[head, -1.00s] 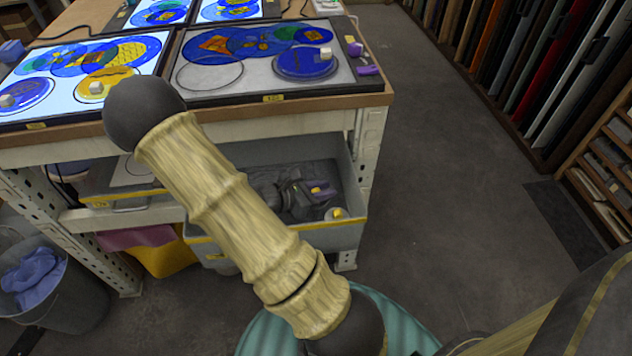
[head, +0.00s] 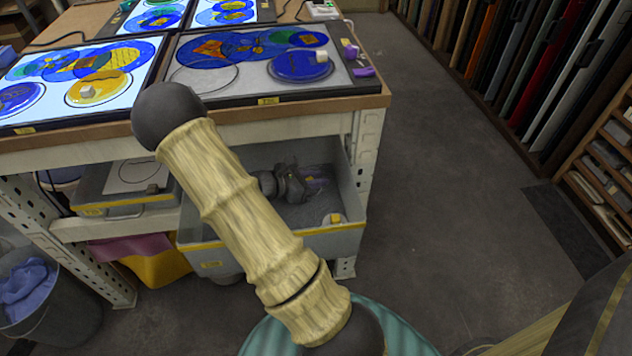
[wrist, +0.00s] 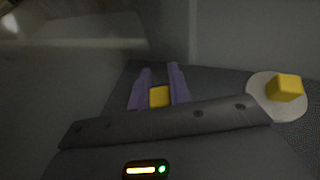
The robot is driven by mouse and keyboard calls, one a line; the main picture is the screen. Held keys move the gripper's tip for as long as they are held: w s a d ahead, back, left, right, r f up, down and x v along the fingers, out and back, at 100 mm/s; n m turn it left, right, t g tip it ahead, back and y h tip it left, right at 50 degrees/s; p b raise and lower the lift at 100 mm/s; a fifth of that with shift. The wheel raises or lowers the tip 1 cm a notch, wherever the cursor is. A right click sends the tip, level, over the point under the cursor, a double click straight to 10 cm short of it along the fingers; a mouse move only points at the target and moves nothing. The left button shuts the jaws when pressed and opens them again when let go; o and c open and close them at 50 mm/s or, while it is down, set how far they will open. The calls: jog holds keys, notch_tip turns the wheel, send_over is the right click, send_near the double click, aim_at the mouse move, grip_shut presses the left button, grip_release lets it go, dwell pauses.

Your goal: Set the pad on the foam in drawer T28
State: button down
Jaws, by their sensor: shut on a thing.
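The open grey drawer (head: 345,185) under the light table has a dark grey floor lining. My gripper (head: 318,183) is down inside it, partly hidden by my arm and shadow. In the wrist view my gripper's purple fingers (wrist: 160,88) are closed on a yellow block (wrist: 159,97), which looks like the pad's grip. The rest of the held pad is hidden, so I cannot tell whether it touches the foam. A white disc with a yellow cube (wrist: 285,88) lies to the right on speckled grey foam; it also shows in the head view (head: 335,218). The drawer's label is unreadable.
The worktop (head: 375,100) with lit glass panels (head: 205,85) overhangs the drawer's back. A second grey tray (head: 125,205) sits to the left. A bin (head: 50,310) stands at lower left. The floor (head: 440,190) to the right is clear.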

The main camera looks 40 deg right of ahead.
jog(key=shift+w+f+b, duration=0.15)
jog(key=shift+f+b, duration=0.25)
jog(key=shift+f, duration=0.25)
jog(key=shift+a, duration=0.2)
jog(key=shift+d, duration=0.1)
jog(key=shift+f, duration=0.15)
jog(key=c, duration=1.3)
grip_release()
